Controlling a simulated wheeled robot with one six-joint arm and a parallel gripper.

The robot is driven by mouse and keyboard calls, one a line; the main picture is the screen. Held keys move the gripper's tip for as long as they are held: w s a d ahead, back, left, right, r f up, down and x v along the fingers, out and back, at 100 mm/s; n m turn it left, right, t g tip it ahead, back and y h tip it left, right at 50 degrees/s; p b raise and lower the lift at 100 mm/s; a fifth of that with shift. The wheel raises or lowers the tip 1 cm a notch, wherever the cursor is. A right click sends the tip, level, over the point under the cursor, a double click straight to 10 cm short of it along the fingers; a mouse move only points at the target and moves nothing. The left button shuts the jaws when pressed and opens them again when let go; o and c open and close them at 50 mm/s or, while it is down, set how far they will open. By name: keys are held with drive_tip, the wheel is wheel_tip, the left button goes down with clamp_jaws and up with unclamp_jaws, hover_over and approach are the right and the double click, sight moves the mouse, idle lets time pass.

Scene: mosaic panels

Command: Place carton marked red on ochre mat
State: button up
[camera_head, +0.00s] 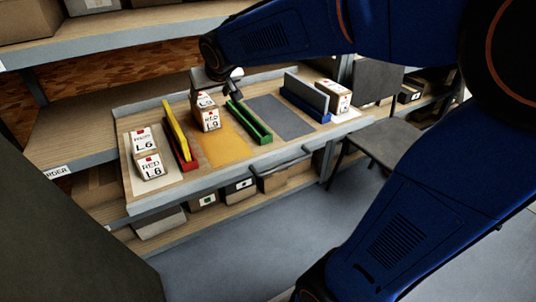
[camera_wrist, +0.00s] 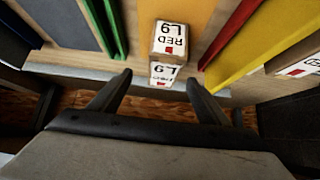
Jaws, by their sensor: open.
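A brown carton (camera_head: 208,118) with white labels and a red mark stands at the back edge of the ochre mat (camera_head: 228,146). I cannot tell how much of its base is on the mat. In the wrist view this carton (camera_wrist: 169,38) reads RED, with the mat (camera_wrist: 190,12) beyond it. My gripper (camera_wrist: 158,84) is open and empty, its fingers pointing at the carton, which lies beyond the tips. In the head view my gripper (camera_head: 228,88) is above and behind the carton. Another carton marked RED (camera_head: 150,168) stands on a pale mat at the left.
A red and yellow divider (camera_head: 180,138) stands left of the ochre mat, a green divider (camera_head: 250,124) right of it. Further right are a bare grey mat (camera_head: 282,117), a blue and grey divider (camera_head: 305,100) and another carton (camera_head: 336,97). Shelves (camera_head: 75,130) stand behind.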

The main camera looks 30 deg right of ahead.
drive_tip(key=s+d+f+g, duration=0.1)
drive_tip(key=s+d+f, duration=0.1)
drive_tip(key=s, duration=0.9)
drive_tip(key=s+d+f+g, duration=0.1)
drive_tip(key=s+f, duration=0.3)
drive_tip(key=s, duration=0.7)
drive_tip(key=s+d+f+g, duration=0.2)
drive_tip(key=s+d+f, duration=0.1)
drive_tip(key=s, duration=0.9)
drive_tip(key=shift+f, duration=0.5)
